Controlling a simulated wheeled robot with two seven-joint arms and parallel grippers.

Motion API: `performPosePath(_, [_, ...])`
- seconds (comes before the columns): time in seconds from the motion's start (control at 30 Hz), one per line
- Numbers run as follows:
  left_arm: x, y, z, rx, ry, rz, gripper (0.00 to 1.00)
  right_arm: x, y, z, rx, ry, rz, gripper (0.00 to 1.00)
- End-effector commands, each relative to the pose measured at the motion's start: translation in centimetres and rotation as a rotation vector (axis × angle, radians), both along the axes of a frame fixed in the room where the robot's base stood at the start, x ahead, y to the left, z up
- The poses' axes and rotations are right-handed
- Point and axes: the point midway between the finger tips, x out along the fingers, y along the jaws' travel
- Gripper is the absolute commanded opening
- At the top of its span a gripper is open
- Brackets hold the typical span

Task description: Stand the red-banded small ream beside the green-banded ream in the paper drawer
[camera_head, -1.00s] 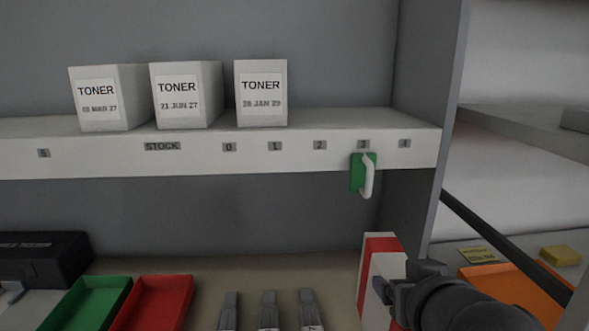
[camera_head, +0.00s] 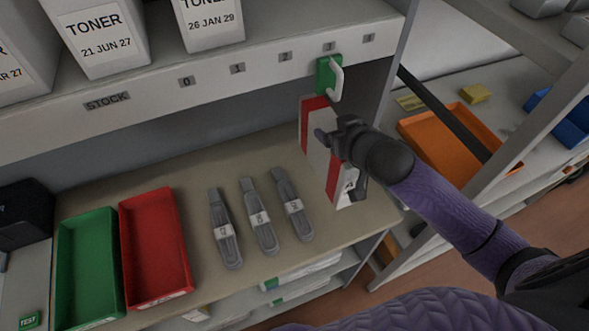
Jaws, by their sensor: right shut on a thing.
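The red-banded small ream (camera_head: 316,149), white with red bands, is upright and slightly tilted in the picture, at the right end of the counter below the shelf edge. My right gripper (camera_head: 335,140) is shut on it from the right side. I cannot tell whether its bottom touches the counter. White packs with green marks (camera_head: 290,285) lie on a lower level under the counter, partly hidden by the counter edge; I cannot tell whether one is the green-banded ream or whether this is the paper drawer. My left gripper is not in view.
Several grey tools (camera_head: 260,218) lie on the counter left of the ream, beside a red tray (camera_head: 154,245) and a green tray (camera_head: 86,265). A green tag with a white hook (camera_head: 328,76) hangs just above the ream. An orange tray (camera_head: 450,140) is beyond the right-hand upright.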

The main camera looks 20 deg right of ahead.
Motion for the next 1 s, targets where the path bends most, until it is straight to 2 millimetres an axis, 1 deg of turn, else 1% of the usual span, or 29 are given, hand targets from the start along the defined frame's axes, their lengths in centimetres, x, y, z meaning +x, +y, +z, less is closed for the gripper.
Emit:
performPosePath(0.03, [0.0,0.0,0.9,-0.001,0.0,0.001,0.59,-0.2,-0.4,0.4,-0.003,-0.003,0.004,0.0])
performPosePath(0.07, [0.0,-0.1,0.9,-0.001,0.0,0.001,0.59,-0.3,-0.5,0.0,-0.004,-0.004,0.006,0.0])
performPosePath(0.17, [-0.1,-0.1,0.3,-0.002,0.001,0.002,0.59,-0.4,-0.6,-2.3,-0.004,-0.002,0.009,0.0])
performPosePath(0.2, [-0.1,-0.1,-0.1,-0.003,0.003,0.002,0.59,-0.5,-0.6,-3.3,-0.004,-0.003,0.011,0.0])
performPosePath(0.3, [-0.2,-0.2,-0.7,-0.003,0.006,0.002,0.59,-0.4,-0.6,-5.4,-0.004,-0.005,0.011,0.0])
performPosePath(0.43, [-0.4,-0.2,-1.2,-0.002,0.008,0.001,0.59,-0.4,-0.6,-7.0,-0.004,-0.006,0.011,0.0])
performPosePath(0.5, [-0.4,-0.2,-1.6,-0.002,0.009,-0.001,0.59,-0.4,-0.5,-8.3,-0.003,-0.005,0.011,0.0])
performPosePath(0.6, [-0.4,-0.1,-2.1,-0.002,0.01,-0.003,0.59,-0.4,-0.5,-9.8,-0.003,-0.006,0.011,0.0])
performPosePath(0.7, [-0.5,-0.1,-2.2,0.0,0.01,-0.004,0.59,-0.4,-0.5,-10.3,-0.004,-0.007,0.013,0.0])
performPosePath(0.87, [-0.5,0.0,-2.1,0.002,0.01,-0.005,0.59,-0.4,-0.5,-10.2,-0.004,-0.008,0.013,0.0])
performPosePath(0.9, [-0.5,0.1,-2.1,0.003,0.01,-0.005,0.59,-0.5,-0.5,-10.3,-0.005,-0.001,0.012,0.8])
performPosePath(1.0, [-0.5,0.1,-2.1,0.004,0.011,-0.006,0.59,-0.5,-0.5,-10.3,-0.005,-0.001,0.012,1.0])
